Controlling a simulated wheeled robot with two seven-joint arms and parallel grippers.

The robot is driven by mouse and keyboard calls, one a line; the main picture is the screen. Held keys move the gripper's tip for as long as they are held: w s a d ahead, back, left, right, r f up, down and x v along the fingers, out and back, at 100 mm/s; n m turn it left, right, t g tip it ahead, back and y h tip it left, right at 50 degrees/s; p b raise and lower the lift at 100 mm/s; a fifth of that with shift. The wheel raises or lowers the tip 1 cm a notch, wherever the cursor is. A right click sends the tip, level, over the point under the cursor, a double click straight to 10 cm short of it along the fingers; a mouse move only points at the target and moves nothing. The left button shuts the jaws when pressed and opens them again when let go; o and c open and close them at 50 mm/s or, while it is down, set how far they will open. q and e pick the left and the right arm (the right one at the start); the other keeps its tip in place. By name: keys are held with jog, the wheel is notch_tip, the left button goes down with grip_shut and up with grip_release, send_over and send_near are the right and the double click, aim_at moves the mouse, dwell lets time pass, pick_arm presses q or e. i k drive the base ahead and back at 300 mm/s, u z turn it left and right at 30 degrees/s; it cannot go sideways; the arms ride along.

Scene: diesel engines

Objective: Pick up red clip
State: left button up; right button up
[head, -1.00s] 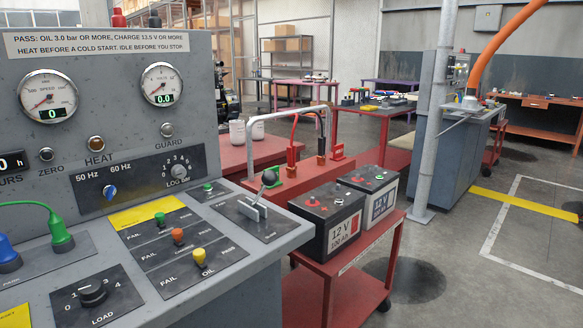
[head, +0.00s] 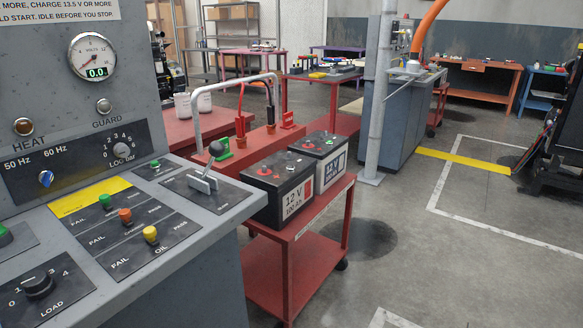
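The red clip (head: 240,127) stands upright on a red cable at the rear of the red battery trolley, beside the grey bent-tube handle (head: 198,112). A dark clip (head: 270,113) stands just to its right. Both look small, and I cannot tell exactly what they are fixed to. Two dark batteries, a nearer one (head: 283,204) marked 12 V and a farther one (head: 331,168), sit on the trolley (head: 262,270) in front of the clips. Neither of my grippers is in view.
A grey control console (head: 215,235) with a lever (head: 208,165) and coloured knobs fills the left, close to the trolley. A grey post (head: 378,110) and grey cabinet (head: 400,125) stand behind the trolley. The floor (head: 460,270) at right is open, with white and yellow lines.

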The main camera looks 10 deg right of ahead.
aim_at(242, 140)
jog(key=z, duration=0.15)
jog(key=i, duration=0.9)
jog(key=z, duration=0.35)
